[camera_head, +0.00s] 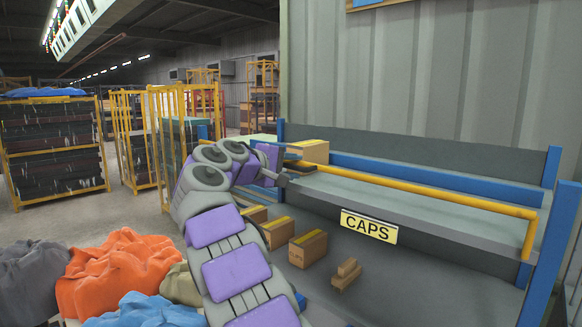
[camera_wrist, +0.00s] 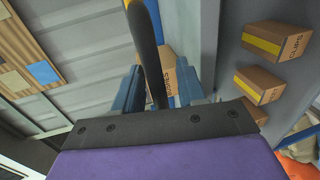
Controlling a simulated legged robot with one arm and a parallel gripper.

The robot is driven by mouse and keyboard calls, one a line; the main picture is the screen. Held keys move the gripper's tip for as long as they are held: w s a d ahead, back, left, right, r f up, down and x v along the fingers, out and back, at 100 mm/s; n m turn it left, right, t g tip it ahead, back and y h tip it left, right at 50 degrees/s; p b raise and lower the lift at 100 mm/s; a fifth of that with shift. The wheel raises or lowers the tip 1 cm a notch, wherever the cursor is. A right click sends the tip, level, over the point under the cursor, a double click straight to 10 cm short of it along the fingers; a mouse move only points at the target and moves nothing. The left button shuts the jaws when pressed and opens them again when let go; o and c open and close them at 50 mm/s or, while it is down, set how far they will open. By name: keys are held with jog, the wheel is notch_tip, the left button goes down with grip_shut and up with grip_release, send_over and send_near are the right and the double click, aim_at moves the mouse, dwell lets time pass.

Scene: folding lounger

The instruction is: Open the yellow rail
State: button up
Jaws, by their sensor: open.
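The yellow rail (camera_head: 425,193) runs along the front of a grey and blue shelf unit, above the "CAPS" label (camera_head: 369,227), and bends down at its right end. My gripper (camera_head: 290,170) is at the rail's left end, where my arm hides part of it. In the wrist view, my gripper (camera_wrist: 158,76) is open, with one blue-grey finger on each side of the rail (camera_wrist: 147,45). The rail passes between the fingers in the picture. I cannot tell whether either finger touches it.
A cardboard box (camera_head: 312,151) sits on the shelf close to my gripper. Several boxes (camera_head: 308,248) stand on the lower surface. Orange cloth (camera_head: 120,272) and other heaps lie at lower left. Yellow-framed racks (camera_head: 55,150) stand farther back, with open floor before them.

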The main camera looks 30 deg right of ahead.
jog(key=shift+c, duration=0.4)
jog(key=shift+f, duration=0.15)
jog(key=c, duration=0.6)
jog(key=shift+f, duration=0.1)
grip_shut()
